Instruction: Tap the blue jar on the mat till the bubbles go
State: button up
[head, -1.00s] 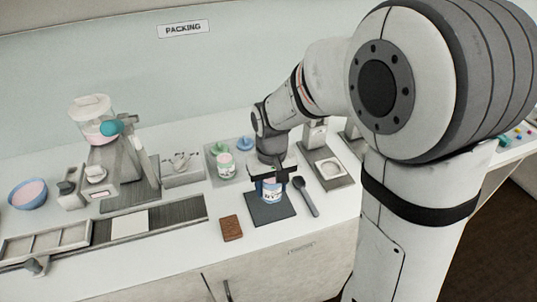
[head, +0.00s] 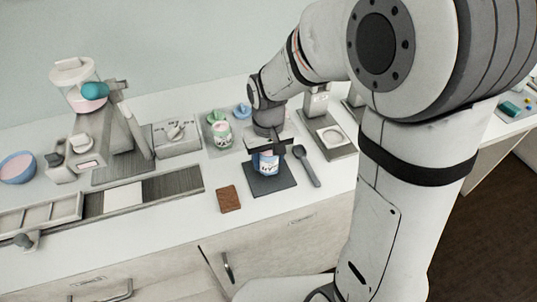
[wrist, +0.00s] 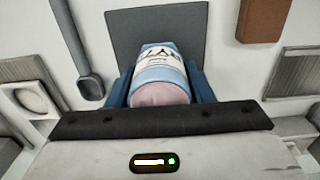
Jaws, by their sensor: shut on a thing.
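The blue jar (head: 268,168) has a white label with dark lettering. It is upright over the dark grey mat (head: 283,186), and I cannot tell whether its base touches it. My gripper (head: 266,157) comes down from above and is shut on the jar, a finger on either side. In the wrist view the jar (wrist: 162,63) is between the blue fingers (wrist: 160,88), with the mat (wrist: 200,22) behind it. The jar is open, and its pink contents (wrist: 158,94) show at the top. Bubbles cannot be made out at this size.
A brown block (head: 228,199) lies left of the mat. A dark spoon (head: 306,165) lies close on its right. A green-topped jar (head: 221,132) and a blue lid (head: 242,110) are behind left. A scale-like device (head: 330,138) stands behind right. The counter's front edge is close.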

aim_at(269, 166)
jog(key=shift+f, duration=0.1)
dwell(0.3)
notch_tip(269, 166, down, 3)
jog(key=b, duration=0.2)
jog(key=shift+f+b, duration=0.15)
jog(key=shift+b, duration=0.25)
jog(key=shift+r+p, duration=0.4)
jog(key=shift+r, duration=0.1)
jog(key=shift+c, duration=0.3)
jog(key=shift+r+p, duration=1.05)
jog(key=shift+r, duration=0.35)
jog(key=shift+f, duration=0.1)
jog(key=shift+f, duration=0.1)
notch_tip(269, 166, down, 3)
jog(key=b, duration=0.2)
jog(key=shift+f+b, duration=0.1)
jog(key=shift+b, duration=0.3)
jog(key=shift+r+p, duration=1.4)
jog(key=shift+r, duration=0.35)
jog(key=shift+c, duration=0.6)
